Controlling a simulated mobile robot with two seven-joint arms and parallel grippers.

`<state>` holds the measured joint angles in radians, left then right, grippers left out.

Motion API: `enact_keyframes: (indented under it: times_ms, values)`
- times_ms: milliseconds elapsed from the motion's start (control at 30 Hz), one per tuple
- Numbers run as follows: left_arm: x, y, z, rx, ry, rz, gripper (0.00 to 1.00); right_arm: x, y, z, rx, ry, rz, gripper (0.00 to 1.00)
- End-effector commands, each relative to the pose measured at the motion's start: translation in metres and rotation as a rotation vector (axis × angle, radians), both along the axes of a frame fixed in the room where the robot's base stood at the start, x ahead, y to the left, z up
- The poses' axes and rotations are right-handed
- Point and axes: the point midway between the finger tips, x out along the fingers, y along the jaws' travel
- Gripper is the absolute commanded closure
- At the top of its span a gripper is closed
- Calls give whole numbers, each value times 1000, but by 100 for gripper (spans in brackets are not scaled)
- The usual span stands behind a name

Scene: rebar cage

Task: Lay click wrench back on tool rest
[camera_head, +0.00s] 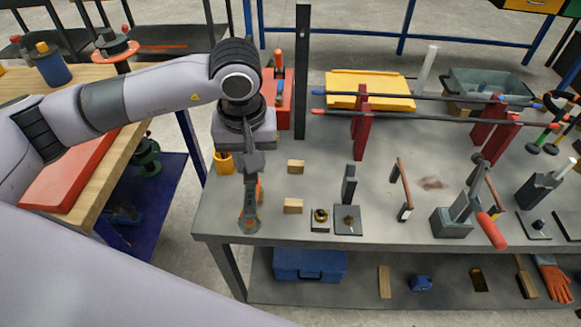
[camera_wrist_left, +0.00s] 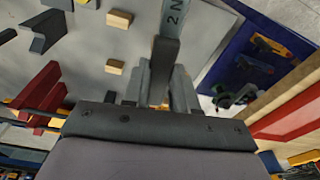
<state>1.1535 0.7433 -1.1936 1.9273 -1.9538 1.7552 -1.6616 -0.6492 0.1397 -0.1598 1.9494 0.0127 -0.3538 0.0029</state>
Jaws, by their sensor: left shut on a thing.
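My left gripper (camera_head: 251,152) is over the left end of the grey workbench (camera_head: 275,222), pointing down. It is shut on the click wrench (camera_head: 249,212), a long dark grey tool that hangs along the bench's left edge. Two small wooden blocks (camera_head: 295,166) (camera_head: 293,205) lie to the right of the wrench. I cannot make out which thing is the tool rest. My right gripper is out of view.
An orange cup (camera_head: 224,162) stands behind the wrench. Small square fixtures (camera_head: 348,220) stand right of the blocks. Red stands (camera_head: 361,125) carry long bars behind. A red-handled tool (camera_head: 490,230) is at the right. A wooden table (camera_head: 88,200) is at the left.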

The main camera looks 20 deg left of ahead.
Motion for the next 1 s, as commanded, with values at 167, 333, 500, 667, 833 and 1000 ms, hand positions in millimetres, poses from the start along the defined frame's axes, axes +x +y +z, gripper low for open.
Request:
enact_keyframes:
  times_ms: [167, 333, 500, 667, 833, 1000]
  values:
    - [7, -8, -8, 8, 3, 336, 100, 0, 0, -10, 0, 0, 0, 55]
    - [12, -15, -15, 14, 12, 671, 100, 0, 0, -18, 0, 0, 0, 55]
    - [17, -22, -22, 20, 25, 1015, 100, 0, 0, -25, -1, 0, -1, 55]
    - [22, -29, -27, 20, 38, 1347, 100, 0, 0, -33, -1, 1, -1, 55]
    - [28, -37, -33, 17, 56, 1703, 100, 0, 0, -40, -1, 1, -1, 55]
    - [32, -45, -39, 10, 75, 2055, 100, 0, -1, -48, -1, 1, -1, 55]
